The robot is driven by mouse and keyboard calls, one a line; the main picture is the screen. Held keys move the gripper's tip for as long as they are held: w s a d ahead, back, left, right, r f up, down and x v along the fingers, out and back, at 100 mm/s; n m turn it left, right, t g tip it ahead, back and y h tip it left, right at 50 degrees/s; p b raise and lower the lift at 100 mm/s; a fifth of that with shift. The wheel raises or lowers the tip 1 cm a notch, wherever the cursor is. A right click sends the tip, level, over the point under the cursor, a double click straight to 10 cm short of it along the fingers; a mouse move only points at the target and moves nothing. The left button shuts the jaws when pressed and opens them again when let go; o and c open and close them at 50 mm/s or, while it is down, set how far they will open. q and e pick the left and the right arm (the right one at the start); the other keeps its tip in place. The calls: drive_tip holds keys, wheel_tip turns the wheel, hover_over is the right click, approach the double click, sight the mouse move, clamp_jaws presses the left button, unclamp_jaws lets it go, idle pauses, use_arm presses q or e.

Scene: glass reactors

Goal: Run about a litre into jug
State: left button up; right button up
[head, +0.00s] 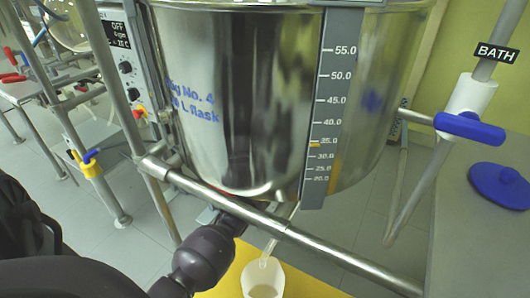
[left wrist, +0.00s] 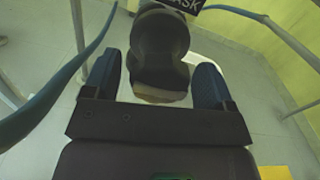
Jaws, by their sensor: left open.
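The jug (head: 264,282), a pale translucent cup, stands low in the head view under a thin clear outlet tube (head: 268,250). A small darker patch shows inside it; I cannot tell how much it holds. The big shiny vessel (head: 235,90) with blue flask lettering hangs above, with a grey level scale (head: 332,110) on its front. My left arm reaches under the vessel, and its gripper is hidden in the head view. In the left wrist view my left gripper (left wrist: 156,82) is open, its fingers either side of a dark rounded knob (left wrist: 158,50). Contact is unclear.
A steel rail (head: 300,238) crosses in front of the vessel. A yellow surface (head: 237,272) lies under the jug. A control box (head: 122,60) is at the left. At the right are a blue-handled valve (head: 470,128), a BATH label (head: 497,53) and a blue lid (head: 500,185) on a grey bench.

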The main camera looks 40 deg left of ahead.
use_arm(q)
drive_tip(key=shift+w, duration=0.25)
drive_tip(key=c, duration=0.9)
drive_tip(key=shift+n, duration=0.5)
drive_tip(key=n, duration=0.4)
drive_tip(key=shift+n, duration=0.4)
drive_tip(key=n+p, duration=0.1)
drive_tip(key=n, duration=1)
drive_tip(key=shift+r+n+p, duration=0.1)
drive_tip(key=shift+n+p, duration=0.2)
drive_tip(key=n, duration=0.5)
drive_tip(key=shift+p, duration=0.35)
